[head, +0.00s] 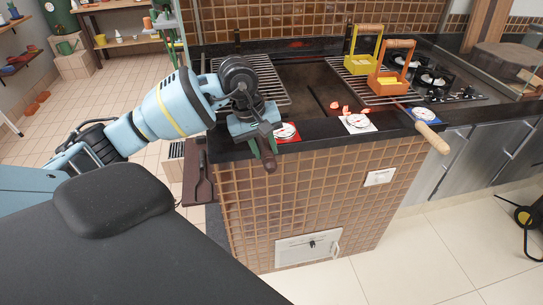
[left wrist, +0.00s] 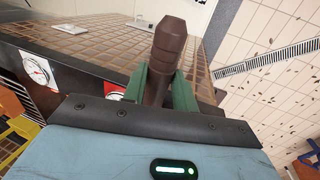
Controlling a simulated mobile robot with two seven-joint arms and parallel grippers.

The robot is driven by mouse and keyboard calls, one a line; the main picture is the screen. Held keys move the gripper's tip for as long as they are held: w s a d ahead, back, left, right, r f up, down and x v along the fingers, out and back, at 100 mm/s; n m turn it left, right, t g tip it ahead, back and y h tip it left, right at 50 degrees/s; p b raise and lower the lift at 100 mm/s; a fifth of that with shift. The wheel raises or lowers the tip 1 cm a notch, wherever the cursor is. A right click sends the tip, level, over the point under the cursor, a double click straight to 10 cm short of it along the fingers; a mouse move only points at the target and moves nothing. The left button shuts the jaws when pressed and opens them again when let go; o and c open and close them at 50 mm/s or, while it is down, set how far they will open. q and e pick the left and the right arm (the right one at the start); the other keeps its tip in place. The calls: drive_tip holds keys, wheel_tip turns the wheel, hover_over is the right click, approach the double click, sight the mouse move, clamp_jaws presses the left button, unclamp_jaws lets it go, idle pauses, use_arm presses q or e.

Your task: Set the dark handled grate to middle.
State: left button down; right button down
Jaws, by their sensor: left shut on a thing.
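The dark handled grate (head: 268,88) is a wire rack over the left part of the grill, partly hidden behind my left arm. Its dark brown handle (head: 269,162) sticks out past the front edge of the counter. My left gripper (head: 262,146) has its green fingers shut on this handle, by the red dial (head: 287,132). In the left wrist view, the brown handle (left wrist: 170,42) stands up between the two green fingers of the gripper (left wrist: 159,88). My right gripper is not in view.
A second grate (head: 343,67) with a light wooden handle (head: 433,138) is at the right, with a yellow basket (head: 362,50) and an orange basket (head: 391,75). White (head: 357,123) and blue (head: 425,115) dials line the front edge. Red pieces (head: 347,109) lie near the middle.

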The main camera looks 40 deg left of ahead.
use_arm(q)
wheel_tip(320, 180, up, 3)
drive_tip(key=shift+w+d+f, duration=0.1)
drive_tip(key=shift+f, duration=0.1)
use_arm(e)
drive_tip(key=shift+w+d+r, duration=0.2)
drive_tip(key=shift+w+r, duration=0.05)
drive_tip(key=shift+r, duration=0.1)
use_arm(q)
drive_tip(key=c, duration=1.5)
unclamp_jaws()
drive_tip(key=o, duration=0.4)
drive_tip(key=shift+f, duration=0.1)
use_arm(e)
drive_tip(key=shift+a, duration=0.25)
use_arm(q)
drive_tip(key=v, duration=0.8)
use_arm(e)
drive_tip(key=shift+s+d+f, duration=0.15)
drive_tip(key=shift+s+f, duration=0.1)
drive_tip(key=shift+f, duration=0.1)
